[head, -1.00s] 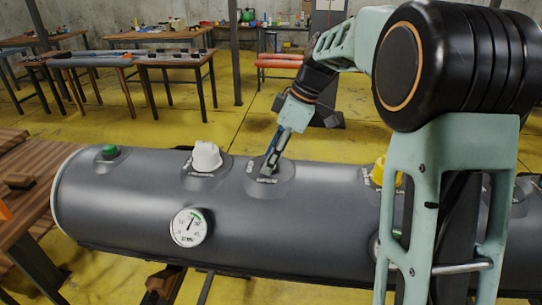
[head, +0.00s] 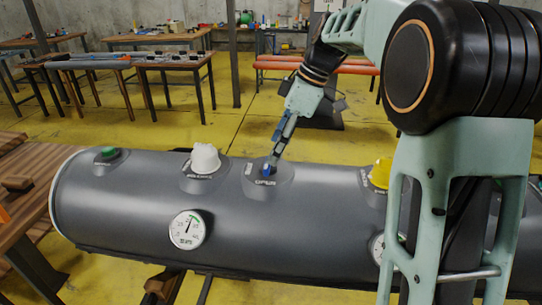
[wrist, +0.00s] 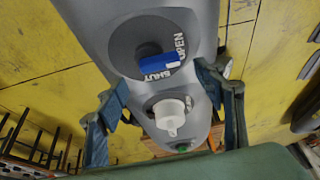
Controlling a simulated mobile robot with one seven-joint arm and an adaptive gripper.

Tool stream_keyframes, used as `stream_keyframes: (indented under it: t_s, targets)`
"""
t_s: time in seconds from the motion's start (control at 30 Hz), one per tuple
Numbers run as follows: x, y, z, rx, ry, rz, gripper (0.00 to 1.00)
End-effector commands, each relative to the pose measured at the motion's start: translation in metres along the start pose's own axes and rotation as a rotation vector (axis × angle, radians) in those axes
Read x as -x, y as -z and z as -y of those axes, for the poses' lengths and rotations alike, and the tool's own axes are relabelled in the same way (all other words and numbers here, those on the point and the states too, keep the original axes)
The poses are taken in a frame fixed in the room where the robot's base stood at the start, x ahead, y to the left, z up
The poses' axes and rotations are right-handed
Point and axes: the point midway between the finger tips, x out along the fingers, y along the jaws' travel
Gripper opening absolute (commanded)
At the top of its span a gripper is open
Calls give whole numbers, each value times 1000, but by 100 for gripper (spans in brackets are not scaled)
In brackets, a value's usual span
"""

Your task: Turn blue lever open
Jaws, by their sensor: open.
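I cannot tell from the head view whether a finger touches the lever.
A white valve cap (head: 205,159) and a green one (head: 107,154) stand left of the lever; a yellow cap (head: 381,172) is to the right. A pressure gauge (head: 189,230) is on the tube's front. A wooden bench (head: 28,215) stands at left.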

Motion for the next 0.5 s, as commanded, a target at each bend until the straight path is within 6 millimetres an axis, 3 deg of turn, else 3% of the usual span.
stream_keyframes:
  t_s: [0.2, 0.5]
  targets:
    - [47, -1, -1, 0, -3, 1, 62]
    - [74, 0, 0, 0, 1, 1, 62]
